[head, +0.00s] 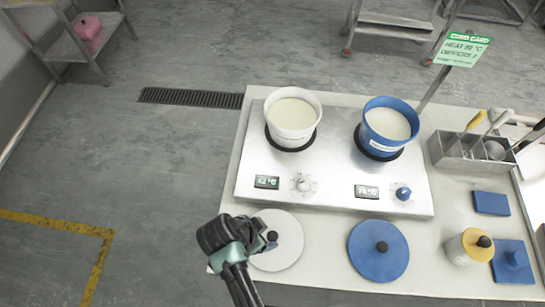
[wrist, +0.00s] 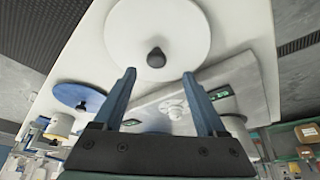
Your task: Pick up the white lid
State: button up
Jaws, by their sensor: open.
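The white lid (head: 288,245) is a flat disc with a dark knob, lying on the table in front of the white pot (head: 291,118). My gripper (head: 270,241) is over its left part in the head view and hides some of it. In the wrist view the white lid (wrist: 185,28) is ahead of my gripper (wrist: 158,86), and its knob shows between the two blue fingers, a little beyond the tips. The fingers are apart with nothing between them. I cannot tell the exact gap from fingertips to knob.
A blue lid (head: 378,262) lies to the right. The steel hot plate (head: 330,186) carries the white pot and a blue pot (head: 388,127) behind the lids. A yellow-topped jar (head: 468,247), a blue block (head: 491,203) and a utensil tray (head: 470,155) stand at the right.

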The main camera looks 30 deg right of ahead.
aim_at(272, 236)
jog(key=shift+s+d+f, duration=0.15)
jog(key=shift+d+f, duration=0.1)
jog(key=shift+f, duration=0.25)
jog(key=shift+p+x, duration=0.5)
jog(key=shift+x, duration=1.6)
jog(key=shift+s, duration=0.15)
grip_shut()
